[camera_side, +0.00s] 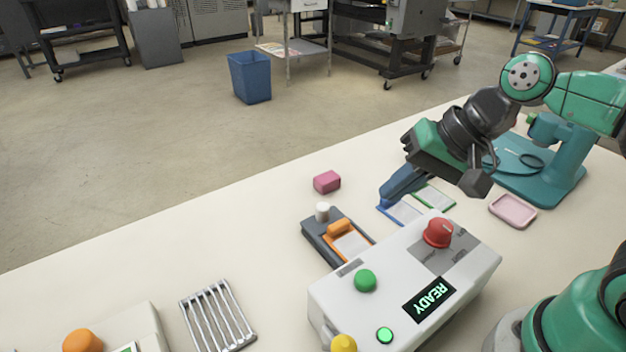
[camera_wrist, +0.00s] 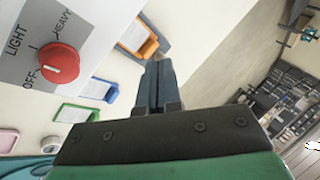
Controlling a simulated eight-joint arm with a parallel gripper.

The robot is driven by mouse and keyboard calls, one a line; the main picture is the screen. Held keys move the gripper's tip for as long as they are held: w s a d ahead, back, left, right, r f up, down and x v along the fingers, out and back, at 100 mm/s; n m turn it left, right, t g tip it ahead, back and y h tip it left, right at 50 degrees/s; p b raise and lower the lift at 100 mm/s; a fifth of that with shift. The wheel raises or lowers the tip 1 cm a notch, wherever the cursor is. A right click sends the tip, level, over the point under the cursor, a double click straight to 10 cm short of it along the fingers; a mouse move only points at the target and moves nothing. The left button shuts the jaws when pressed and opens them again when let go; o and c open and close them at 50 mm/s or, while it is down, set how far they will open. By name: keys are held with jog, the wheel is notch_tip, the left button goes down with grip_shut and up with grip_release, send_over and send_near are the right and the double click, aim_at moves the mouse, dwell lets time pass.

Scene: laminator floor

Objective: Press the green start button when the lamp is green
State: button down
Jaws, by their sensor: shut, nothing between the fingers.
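A white control box (camera_side: 330,300) stands at the front of the table. On its top are a green dome button (camera_side: 365,281), a small ringed green lamp (camera_side: 384,335) that glows green, a yellow dome (camera_side: 343,343) and a dark display (camera_side: 429,299) reading READY. A red knob (camera_side: 438,233) sits at its far end; the wrist view shows this knob (camera_wrist: 59,65) beside the words LIGHT, OFF and HEAVY. My gripper (camera_side: 384,196) is shut and empty, behind the box and apart from the green button. Its blue fingers (camera_wrist: 158,63) meet in the wrist view, where the green button is out of sight.
A dark tray (camera_side: 313,236) with an orange-framed card (camera_side: 352,246) lies behind the box. Blue (camera_side: 401,211) and green (camera_side: 434,198) framed cards lie below my gripper. A pink block (camera_side: 327,182), pink dish (camera_side: 513,211), wire rack (camera_side: 217,315) and teal stand (camera_side: 560,165) stand around.

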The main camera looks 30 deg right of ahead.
aim_at(372, 274)
jog(key=s+a+r+m+g+y, duration=0.2)
jog(key=s+a+r+m+y, duration=0.1)
jog(key=a+m, duration=0.3)
jog(key=shift+s+a+r+y, duration=0.15)
jog(key=shift+s+r+y, duration=0.15)
jog(key=shift+r+y, duration=0.55)
jog(key=shift+f, duration=0.1)
jog(key=shift+f, duration=4.4)
jog(key=shift+f, duration=0.4)
